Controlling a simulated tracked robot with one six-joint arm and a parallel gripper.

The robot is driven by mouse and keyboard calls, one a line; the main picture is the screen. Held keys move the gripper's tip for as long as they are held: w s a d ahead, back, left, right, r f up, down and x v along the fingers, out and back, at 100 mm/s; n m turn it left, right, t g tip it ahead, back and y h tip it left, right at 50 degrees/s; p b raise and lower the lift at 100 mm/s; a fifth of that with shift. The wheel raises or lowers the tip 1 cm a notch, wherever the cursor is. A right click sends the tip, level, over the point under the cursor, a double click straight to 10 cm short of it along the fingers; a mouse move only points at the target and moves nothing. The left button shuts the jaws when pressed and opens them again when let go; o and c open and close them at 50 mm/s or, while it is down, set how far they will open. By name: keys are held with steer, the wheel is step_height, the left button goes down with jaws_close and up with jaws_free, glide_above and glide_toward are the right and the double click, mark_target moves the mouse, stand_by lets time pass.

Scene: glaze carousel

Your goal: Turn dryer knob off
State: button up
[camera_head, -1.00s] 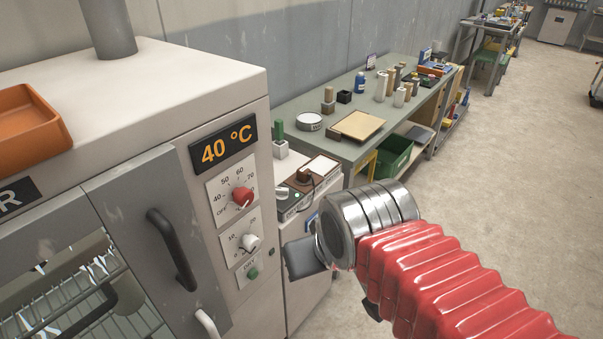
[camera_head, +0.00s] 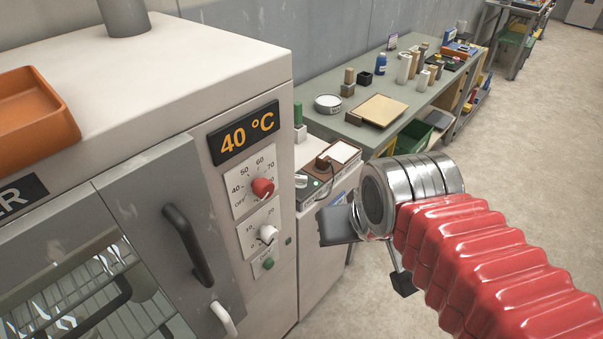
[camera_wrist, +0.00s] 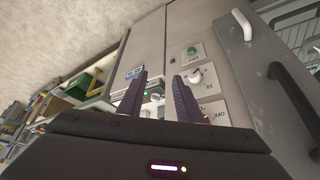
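The dryer (camera_head: 195,65) fills the left of the head view, its display (camera_head: 243,133) reading 40 °C. Below the display is a red knob (camera_head: 262,188) on a white dial marked OFF, 40, 50, 60, 70. I cannot tell where its pointer sits. A white knob (camera_head: 267,233) and a green button (camera_head: 268,263) are under it. My gripper (camera_head: 368,258) is apart from the panel, to its right. In the wrist view its dark fingers (camera_wrist: 159,84) are spread with nothing between them.
The dryer door has a dark handle (camera_head: 188,244) just left of the panel. An orange tray (camera_head: 38,108) sits on top. A small unit with controls (camera_head: 330,170) and a workbench (camera_head: 310,117) with several bottles and blocks stand behind. Open floor (camera_head: 530,150) lies to the right.

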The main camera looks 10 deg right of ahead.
steer(key=w+r+m+g, duration=0.1)
steer(key=w+r+m, duration=0.2)
steer(key=w+m, duration=0.3)
steer(key=m+g+y, duration=0.3)
steer(key=m+y, duration=0.1)
steer(key=m, duration=1.2)
glide_above(301, 177)
steer(key=s+d, duration=0.2)
steer(key=d, duration=0.3)
step_height(301, 177, down, 7)
steer(key=shift+s+d, duration=0.1)
steer(key=shift+d, duration=0.1)
steer(key=x, duration=1.4)
